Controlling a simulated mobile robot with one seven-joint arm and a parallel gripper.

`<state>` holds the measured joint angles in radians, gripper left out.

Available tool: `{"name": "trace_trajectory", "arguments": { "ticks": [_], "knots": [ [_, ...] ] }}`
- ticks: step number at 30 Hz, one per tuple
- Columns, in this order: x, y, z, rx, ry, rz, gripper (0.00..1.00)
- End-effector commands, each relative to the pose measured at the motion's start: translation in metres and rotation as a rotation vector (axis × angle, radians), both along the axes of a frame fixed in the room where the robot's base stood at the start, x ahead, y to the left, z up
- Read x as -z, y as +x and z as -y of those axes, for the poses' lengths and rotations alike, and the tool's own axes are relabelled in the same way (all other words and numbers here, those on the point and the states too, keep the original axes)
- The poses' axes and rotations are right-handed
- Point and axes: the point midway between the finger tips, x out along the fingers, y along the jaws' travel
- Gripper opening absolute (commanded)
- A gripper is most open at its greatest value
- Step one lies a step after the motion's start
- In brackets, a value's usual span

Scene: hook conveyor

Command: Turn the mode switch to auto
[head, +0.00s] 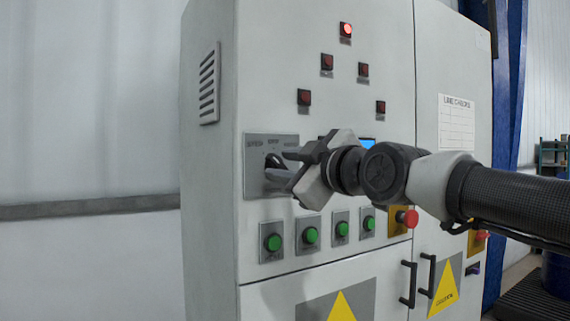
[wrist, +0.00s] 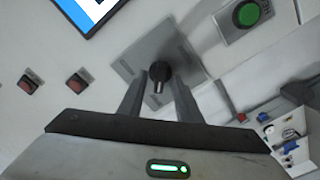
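The mode switch is a black knob (wrist: 159,72) on a grey square plate (wrist: 125,68). In the head view the plate (head: 256,180) sits on the cabinet's left door, above the green buttons, and its printed labels are too small to read. My gripper (wrist: 158,86) is at the switch, with one finger on each side of the knob. The fingers stand apart, and a gap seems to show on both sides of the knob. In the head view my gripper (head: 281,168) covers much of the knob and the right part of the plate.
A row of green buttons (head: 310,235) lies just below the switch. A red emergency button (head: 409,217) is to the right, under my arm. Small red lamps (head: 345,30) sit above. A blue screen (head: 367,143) is partly hidden behind my wrist. Black door handles (head: 409,285) stick out lower down.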

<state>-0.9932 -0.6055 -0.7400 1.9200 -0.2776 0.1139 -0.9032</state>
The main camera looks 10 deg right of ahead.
Motion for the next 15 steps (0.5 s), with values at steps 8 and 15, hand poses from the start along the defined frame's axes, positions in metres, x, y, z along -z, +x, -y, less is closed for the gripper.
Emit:
{"name": "trace_trajectory", "arguments": {
  "ticks": [8, 15],
  "knots": [
    [0.0003, 0.0024, -0.0006, 0.001, 0.0, -0.001, 0.31],
    [0.0004, 0.0022, -0.0006, 0.001, 0.0, -0.001, 0.0]
  ]
}}
